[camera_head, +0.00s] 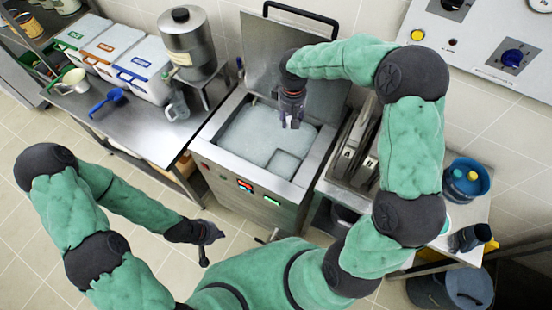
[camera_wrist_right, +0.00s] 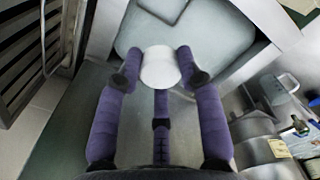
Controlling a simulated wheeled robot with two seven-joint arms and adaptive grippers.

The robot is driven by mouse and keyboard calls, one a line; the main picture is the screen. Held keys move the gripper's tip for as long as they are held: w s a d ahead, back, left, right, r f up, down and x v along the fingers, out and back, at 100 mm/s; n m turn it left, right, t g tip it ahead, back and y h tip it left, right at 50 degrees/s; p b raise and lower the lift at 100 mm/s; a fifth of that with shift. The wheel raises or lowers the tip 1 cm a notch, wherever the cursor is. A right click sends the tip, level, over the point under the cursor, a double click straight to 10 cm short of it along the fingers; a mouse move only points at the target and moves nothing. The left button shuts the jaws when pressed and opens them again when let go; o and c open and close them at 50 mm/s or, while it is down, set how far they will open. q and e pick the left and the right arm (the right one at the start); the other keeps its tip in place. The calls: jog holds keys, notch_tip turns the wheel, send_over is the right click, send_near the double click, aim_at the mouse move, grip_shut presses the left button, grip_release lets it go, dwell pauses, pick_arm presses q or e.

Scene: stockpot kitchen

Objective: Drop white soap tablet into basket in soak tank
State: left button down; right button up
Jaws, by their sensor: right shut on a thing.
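The white soap tablet (camera_wrist_right: 160,67) is a small round piece held between the purple fingers of my right gripper (camera_wrist_right: 160,72) in the wrist view. The basket (camera_head: 285,163) shows as a square outline in the near right corner of the tank, nearer the front than my right gripper. My left gripper (camera_head: 213,248) is open and empty, low above the floor.
A steel counter (camera_head: 140,125) on the left bears lidded bins (camera_head: 146,68), a metal urn (camera_head: 190,40) and a blue scoop (camera_head: 106,101). Dark racks (camera_head: 352,150) stand right of the tank. A control panel (camera_head: 490,40) is on the back wall.

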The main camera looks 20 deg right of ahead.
notch_tip(320, 180, down, 6)
jog(key=b, duration=0.3)
jog(key=shift+r, duration=0.2)
jog(key=o, duration=1.1)
jog(key=shift+r, duration=0.15)
notch_tip(320, 180, up, 12)
jog(key=shift+f, duration=0.1)
